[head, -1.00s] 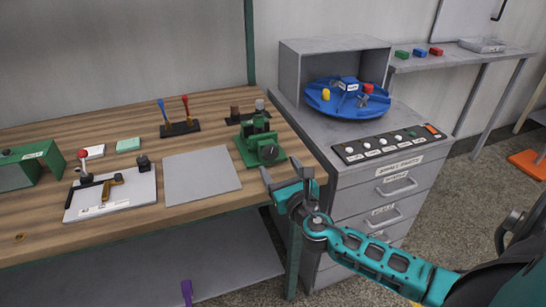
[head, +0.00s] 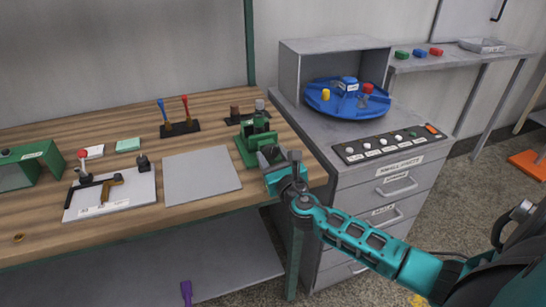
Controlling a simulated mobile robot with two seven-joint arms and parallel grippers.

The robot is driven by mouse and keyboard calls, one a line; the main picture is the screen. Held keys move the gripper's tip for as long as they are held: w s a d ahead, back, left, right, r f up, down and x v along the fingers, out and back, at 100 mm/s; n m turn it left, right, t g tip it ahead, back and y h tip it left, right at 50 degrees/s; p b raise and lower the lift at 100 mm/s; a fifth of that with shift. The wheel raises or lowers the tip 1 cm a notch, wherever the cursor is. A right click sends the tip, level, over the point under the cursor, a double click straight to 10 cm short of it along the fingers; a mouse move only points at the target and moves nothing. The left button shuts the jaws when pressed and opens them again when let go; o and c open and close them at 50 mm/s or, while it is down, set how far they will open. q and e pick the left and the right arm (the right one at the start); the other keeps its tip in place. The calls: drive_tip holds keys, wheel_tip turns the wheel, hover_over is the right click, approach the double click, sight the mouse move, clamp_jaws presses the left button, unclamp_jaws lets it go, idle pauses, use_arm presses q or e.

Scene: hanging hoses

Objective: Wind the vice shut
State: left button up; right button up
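The green vice (head: 247,152) stands at the right front corner of the wooden bench. Its grey, round front part (head: 270,152) faces me and is partly covered by my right gripper. My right gripper (head: 280,158) is at the front of the vice, with its two grey fingers spread apart. One finger is at the left of the round part and the other at its right. I cannot tell whether the fingers touch it. The gap between the vice jaws is too small to judge. My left gripper is not in view.
A grey drawer cabinet (head: 362,190) stands close right of the vice, with a blue turntable (head: 330,106) on top. A grey plate (head: 200,175) lies left of the vice. Two levers (head: 180,128) stand behind it. Free floor lies right of the cabinet.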

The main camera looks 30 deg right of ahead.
drive_tip(key=c, duration=0.6)
drive_tip(key=shift+m, duration=0.3)
